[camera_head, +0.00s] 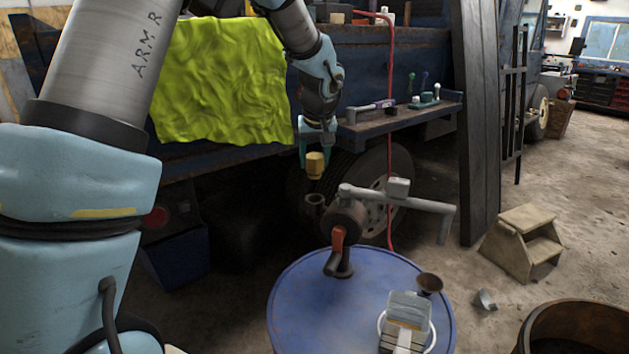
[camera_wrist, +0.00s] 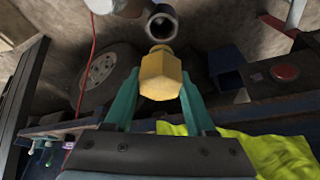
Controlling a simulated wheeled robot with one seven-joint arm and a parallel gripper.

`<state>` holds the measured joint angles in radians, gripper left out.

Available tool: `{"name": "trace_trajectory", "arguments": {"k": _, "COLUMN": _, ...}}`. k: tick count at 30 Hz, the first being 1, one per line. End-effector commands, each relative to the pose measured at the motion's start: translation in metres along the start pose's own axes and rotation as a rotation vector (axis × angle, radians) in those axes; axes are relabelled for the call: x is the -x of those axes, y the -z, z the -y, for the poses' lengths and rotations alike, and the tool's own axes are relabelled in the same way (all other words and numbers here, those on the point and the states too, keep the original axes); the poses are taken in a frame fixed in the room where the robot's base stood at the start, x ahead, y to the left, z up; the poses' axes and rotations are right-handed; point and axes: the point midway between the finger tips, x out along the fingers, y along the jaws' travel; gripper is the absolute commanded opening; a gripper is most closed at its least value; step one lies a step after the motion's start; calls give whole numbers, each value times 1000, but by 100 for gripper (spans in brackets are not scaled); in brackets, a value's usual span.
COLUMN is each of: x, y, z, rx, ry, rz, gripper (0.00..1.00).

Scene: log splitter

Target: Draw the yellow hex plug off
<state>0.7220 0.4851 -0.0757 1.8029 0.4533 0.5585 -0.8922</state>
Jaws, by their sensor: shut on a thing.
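The yellow hex plug (camera_head: 315,165) is between the fingers of my gripper (camera_head: 317,148) in the head view. The plug also shows in the wrist view (camera_wrist: 160,75), with the teal fingertips (camera_wrist: 155,95) on both its sides. My gripper is shut on it. In the wrist view this round mouth (camera_wrist: 161,26) shows open, just beyond the plug. The plug appears clear of the mouth, with a small gap between them.
A blue drum (camera_head: 300,310) carries the pump (camera_head: 345,222), with a grey spout (camera_head: 400,198) to its right. A truck side with a small shelf (camera_head: 425,108) of tools stands behind my gripper. A yellow-green cloth (camera_head: 220,85) hangs at left. A wooden step (camera_head: 523,243) stands right.

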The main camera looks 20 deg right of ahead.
Motion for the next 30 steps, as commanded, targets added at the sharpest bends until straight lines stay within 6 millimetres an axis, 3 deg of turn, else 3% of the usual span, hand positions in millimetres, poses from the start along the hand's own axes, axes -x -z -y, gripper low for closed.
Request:
{"name": "trace_trajectory", "arguments": {"k": 7, "x": 14, "y": 6, "z": 0, "rx": 0, "ry": -1, "rz": 0, "gripper": 0}}
{"name": "trace_trajectory", "arguments": {"k": 30, "x": 14, "y": 6, "z": 0, "rx": 0, "ry": -1, "rz": 1, "gripper": 0}}
